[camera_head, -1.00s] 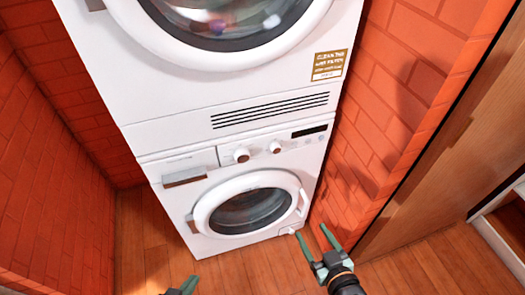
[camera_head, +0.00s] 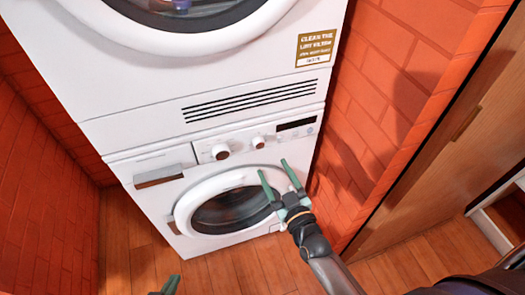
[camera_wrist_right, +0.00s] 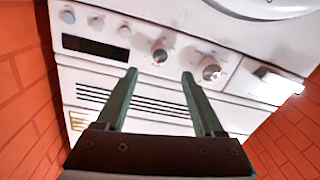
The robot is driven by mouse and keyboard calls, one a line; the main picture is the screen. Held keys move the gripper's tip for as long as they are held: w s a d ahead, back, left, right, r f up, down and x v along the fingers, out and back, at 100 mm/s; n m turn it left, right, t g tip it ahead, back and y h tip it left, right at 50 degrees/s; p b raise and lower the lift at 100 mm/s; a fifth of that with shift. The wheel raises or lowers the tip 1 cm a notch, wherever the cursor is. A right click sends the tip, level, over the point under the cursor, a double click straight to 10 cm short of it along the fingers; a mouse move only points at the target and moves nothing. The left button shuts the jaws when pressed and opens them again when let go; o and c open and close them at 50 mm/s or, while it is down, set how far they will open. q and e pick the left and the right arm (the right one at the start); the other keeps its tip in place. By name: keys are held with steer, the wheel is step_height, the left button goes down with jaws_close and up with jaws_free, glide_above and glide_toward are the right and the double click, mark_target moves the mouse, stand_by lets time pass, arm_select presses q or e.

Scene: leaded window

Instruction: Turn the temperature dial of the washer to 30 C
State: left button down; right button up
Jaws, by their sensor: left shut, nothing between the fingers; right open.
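The washer (camera_head: 160,203) is the lower white machine of a stack. Its control panel carries two round dials: a left dial (camera_head: 220,152) and a smaller right dial (camera_head: 258,142) nearer the dark display. In the right wrist view the panel appears turned over, with the smaller dial (camera_wrist_right: 160,55) left of the larger dial (camera_wrist_right: 211,70). I cannot read their markings or tell which sets temperature. My right gripper (camera_head: 273,167) is open and empty, in front of the washer just below the smaller dial, apart from it. My left gripper (camera_head: 170,285) is shut and empty at the bottom edge, partly cut off.
The detergent drawer (camera_head: 158,176) is left of the dials; the round door (camera_head: 235,208) is below. A dryer (camera_head: 110,85) stands on top. Brick walls (camera_head: 385,100) flank the stack closely, and a wooden door (camera_head: 440,140) is at the right. The wooden floor (camera_head: 235,270) in front is clear.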

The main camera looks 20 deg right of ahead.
mark_target(260, 146)
steer(key=w, duration=0.8)
steer(key=shift+a+b, duration=0.35)
steer(key=shift+b, duration=0.05)
jaws_close()
